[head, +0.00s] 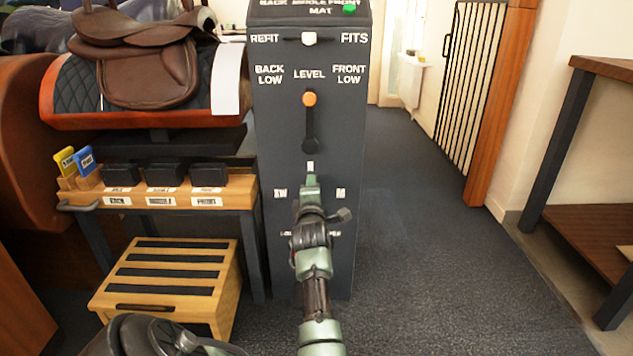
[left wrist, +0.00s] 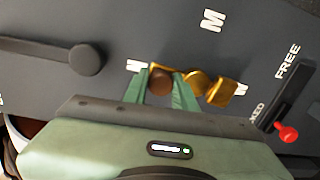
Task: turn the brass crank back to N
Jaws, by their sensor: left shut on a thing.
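The brass crank (left wrist: 195,79) is on the front of the dark grey post (head: 285,130). In the left wrist view its brown round knob (left wrist: 161,80) sits between my left gripper's green fingers (left wrist: 172,84), which are shut on it. The knob lies on the side of the white letter at the top of the dial (left wrist: 133,66); a brass block (left wrist: 222,93) is at the opposite side. In the head view my left gripper (head: 311,184) hides the crank, just below the top letter (head: 310,166). My right gripper is not in view.
A red-tipped lever (left wrist: 288,133) is beside the FREE label. A saddle (head: 140,60) on a stand, a shelf with black blocks (head: 165,175) and a wooden step (head: 165,275) stand left. Floor right of the post is clear.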

